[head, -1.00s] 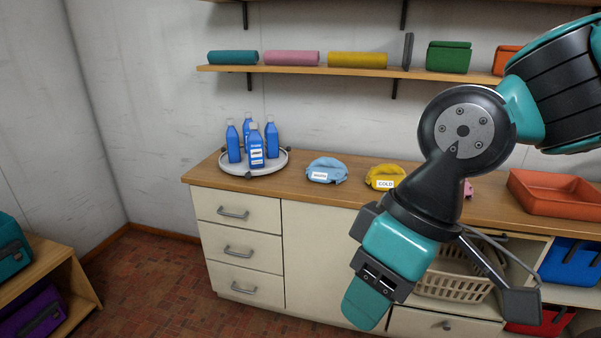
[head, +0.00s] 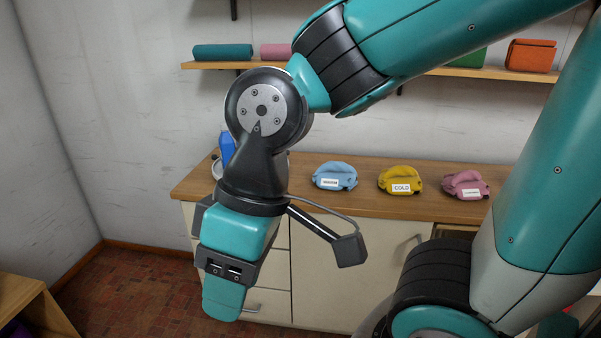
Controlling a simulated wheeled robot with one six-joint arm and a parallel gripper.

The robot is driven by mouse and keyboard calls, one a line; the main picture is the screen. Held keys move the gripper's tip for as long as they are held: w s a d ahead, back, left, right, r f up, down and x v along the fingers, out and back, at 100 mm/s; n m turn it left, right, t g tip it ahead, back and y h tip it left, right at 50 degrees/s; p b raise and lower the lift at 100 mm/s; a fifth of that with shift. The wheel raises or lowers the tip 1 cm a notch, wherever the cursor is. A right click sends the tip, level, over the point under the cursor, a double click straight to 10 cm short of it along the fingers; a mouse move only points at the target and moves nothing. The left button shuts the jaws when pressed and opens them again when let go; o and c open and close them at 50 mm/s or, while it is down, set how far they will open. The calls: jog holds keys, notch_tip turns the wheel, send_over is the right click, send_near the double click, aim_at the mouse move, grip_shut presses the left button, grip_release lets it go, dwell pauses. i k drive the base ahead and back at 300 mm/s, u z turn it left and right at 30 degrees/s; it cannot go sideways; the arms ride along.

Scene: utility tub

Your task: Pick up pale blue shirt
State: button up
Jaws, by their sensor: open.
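The pale blue shirt (head: 335,174) is a folded bundle with a white label, lying on the wooden counter in the head view. My gripper (head: 222,305) hangs in front of the counter's drawers, to the left of the shirt and lower than it in the picture. It points down and is open, with nothing seen in it. Its far finger is hidden. Nothing blocks the view of the shirt.
A yellow bundle (head: 400,181) labelled COLD and a pink bundle (head: 466,186) lie to the right on the counter (head: 290,200). A shelf (head: 215,65) with rolls runs above.

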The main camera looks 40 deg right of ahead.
aim_at(332, 175)
jog(key=z, duration=0.1)
jog(key=i, duration=0.8)
jog(key=z, duration=1)
jog(key=i, duration=0.7)
jog(key=z, duration=0.65)
